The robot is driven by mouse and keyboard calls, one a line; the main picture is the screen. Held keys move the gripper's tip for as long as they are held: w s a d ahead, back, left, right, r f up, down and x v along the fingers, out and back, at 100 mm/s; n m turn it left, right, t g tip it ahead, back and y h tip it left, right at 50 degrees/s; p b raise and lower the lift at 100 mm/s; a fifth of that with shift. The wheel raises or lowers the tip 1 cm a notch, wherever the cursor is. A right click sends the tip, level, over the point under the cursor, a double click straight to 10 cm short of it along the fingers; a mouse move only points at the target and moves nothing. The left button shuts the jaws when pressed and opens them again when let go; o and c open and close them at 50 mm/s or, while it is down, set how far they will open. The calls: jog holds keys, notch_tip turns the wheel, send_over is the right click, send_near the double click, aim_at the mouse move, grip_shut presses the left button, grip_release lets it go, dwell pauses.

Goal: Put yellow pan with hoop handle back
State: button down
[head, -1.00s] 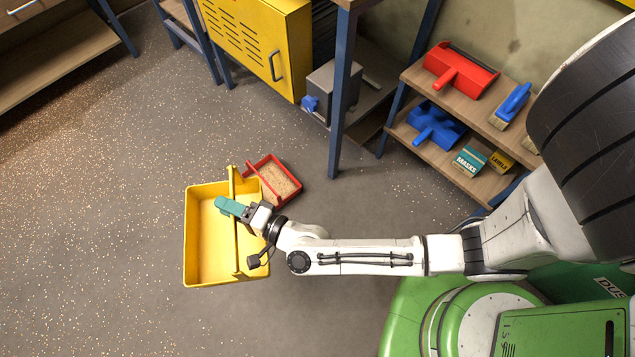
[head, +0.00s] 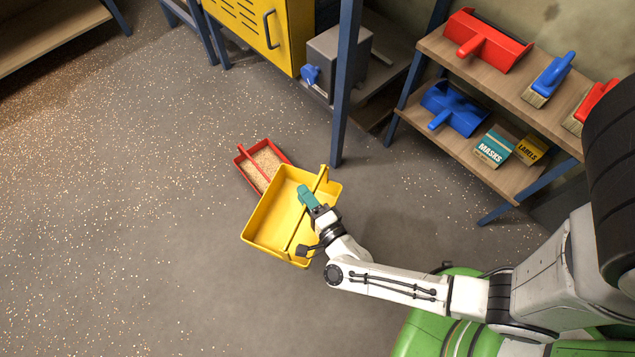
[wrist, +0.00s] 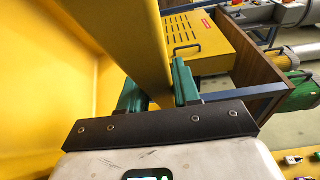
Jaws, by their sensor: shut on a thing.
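The yellow pan (head: 272,218) is an open, empty-looking box with a yellow hoop handle (head: 296,232) across it. My gripper (head: 306,196) has teal fingers and is shut on the hoop handle. In the wrist view my gripper (wrist: 157,92) shows a teal finger on each side of the yellow bar (wrist: 140,45). The pan hangs over the floor in front of my arm. How high it is above the floor I cannot tell.
A red pan (head: 262,165) of tan grains sits on the speckled floor behind the yellow pan. A shelf (head: 480,85) at right holds red and blue dustpans, brushes and boxes. A blue post (head: 345,85) and yellow cabinet (head: 262,30) stand behind. Floor at left is open.

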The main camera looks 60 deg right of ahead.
jog(key=s+d+f+m+g+h+b, duration=0.1)
jog(key=s+f+h+b, duration=0.1)
jog(key=s+f+b, duration=0.35)
jog(key=s+d+f+m+g+h+b, duration=0.1)
jog(key=s+f+m+g+h+b, duration=0.15)
jog(key=f+b, duration=0.65)
jog(key=s+d+f+m+g+h+b, duration=0.15)
jog(key=s+f+b, duration=0.3)
jog(key=f, duration=0.55)
jog(key=w+d+f+b, duration=0.7)
jog(key=w+f+b, duration=0.3)
jog(key=f, duration=0.3)
jog(key=shift+w+n+t+b, duration=0.3)
jog(key=shift+w+t+b, duration=0.1)
jog(key=shift+w, duration=0.35)
jog(key=shift+d+f, duration=0.1)
jog(key=shift+f, duration=0.15)
jog(key=c, duration=0.8)
grip_release()
